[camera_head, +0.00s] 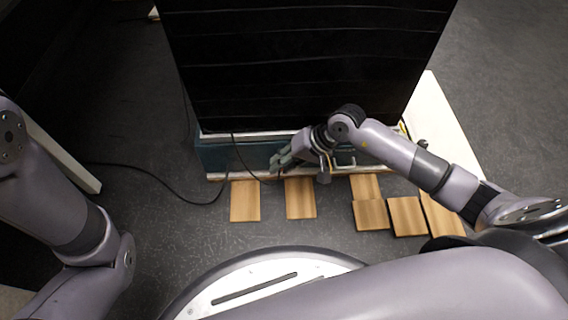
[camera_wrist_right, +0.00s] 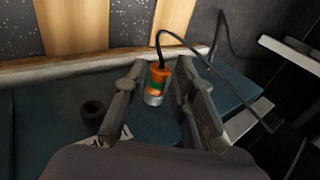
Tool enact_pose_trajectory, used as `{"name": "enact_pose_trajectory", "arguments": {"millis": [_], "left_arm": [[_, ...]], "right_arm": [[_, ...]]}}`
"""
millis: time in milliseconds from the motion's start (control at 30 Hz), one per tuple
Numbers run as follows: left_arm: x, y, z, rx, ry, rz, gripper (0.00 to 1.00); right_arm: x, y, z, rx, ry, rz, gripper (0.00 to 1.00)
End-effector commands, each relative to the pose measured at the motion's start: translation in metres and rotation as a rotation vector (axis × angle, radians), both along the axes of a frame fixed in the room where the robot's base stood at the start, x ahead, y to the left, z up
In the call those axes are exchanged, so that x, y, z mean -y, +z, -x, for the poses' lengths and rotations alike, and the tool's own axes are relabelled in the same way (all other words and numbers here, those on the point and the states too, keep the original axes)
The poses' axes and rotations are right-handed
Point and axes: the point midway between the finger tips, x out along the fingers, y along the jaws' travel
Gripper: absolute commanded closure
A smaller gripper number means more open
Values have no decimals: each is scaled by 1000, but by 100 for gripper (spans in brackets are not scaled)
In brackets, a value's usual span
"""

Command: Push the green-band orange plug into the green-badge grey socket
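The orange plug (camera_wrist_right: 159,82) has a green band and a silver end, and a black cable leaves its top. In the head view my right gripper (camera_head: 284,160) is at the front of the teal box. My left gripper is out of view; only its arm shows.
Several wooden tiles (camera_head: 245,201) lie on the floor in front. A black cable (camera_head: 170,185) runs across the floor to the left. A white board (camera_head: 437,115) is at the right.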

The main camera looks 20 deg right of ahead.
Motion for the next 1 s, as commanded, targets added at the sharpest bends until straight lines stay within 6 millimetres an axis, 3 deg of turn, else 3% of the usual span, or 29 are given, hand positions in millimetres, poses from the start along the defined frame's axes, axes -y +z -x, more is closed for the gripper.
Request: {"name": "enact_pose_trajectory", "arguments": {"millis": [200, 567, 1000], "left_arm": [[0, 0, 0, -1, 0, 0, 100], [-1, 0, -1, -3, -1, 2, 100], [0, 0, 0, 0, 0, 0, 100]], "right_arm": [[0, 0, 0, 0, 0, 0, 60], [3, 4, 1, 1, 0, 0, 60], [49, 72, 21, 2, 0, 4, 60]]}}
